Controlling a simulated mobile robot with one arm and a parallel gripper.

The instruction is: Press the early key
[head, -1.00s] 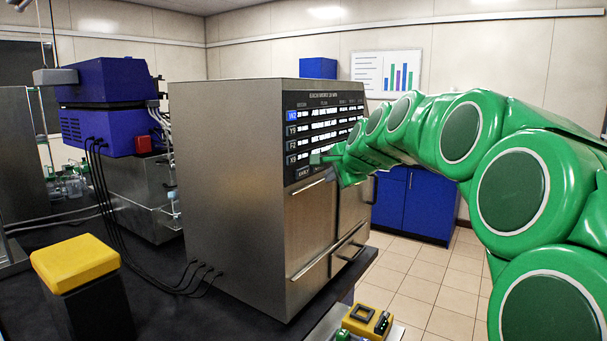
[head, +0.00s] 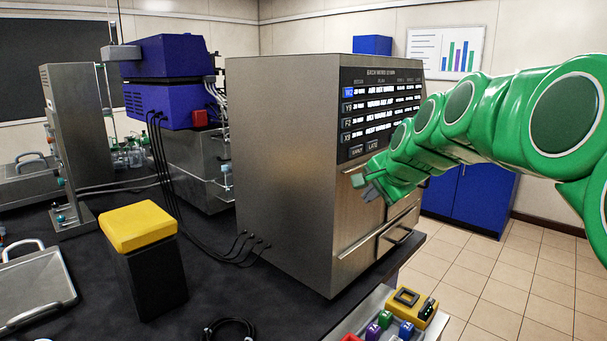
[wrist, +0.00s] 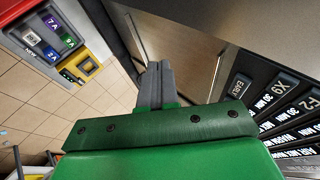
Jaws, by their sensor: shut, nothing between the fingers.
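The early key (head: 356,150) is a small dark key at the lower left of the black panel (head: 380,108) on the steel cabinet. The late key (head: 373,146) sits just right of it. The early key also shows in the wrist view (wrist: 238,86), right of my fingers. My gripper (head: 362,184) is shut and empty. In the head view its tip appears just below the key row, before the steel door. In the wrist view the gripper (wrist: 155,70) appears apart from the key. I cannot tell the exact gap to the cabinet.
The steel cabinet (head: 280,150) stands on a dark bench (head: 215,300). Its door handle (head: 398,236) juts out low on the front. A tray of coloured blocks (head: 375,320) and a yellow piece (head: 410,305) lie in front. The tiled floor (head: 500,290) is clear.

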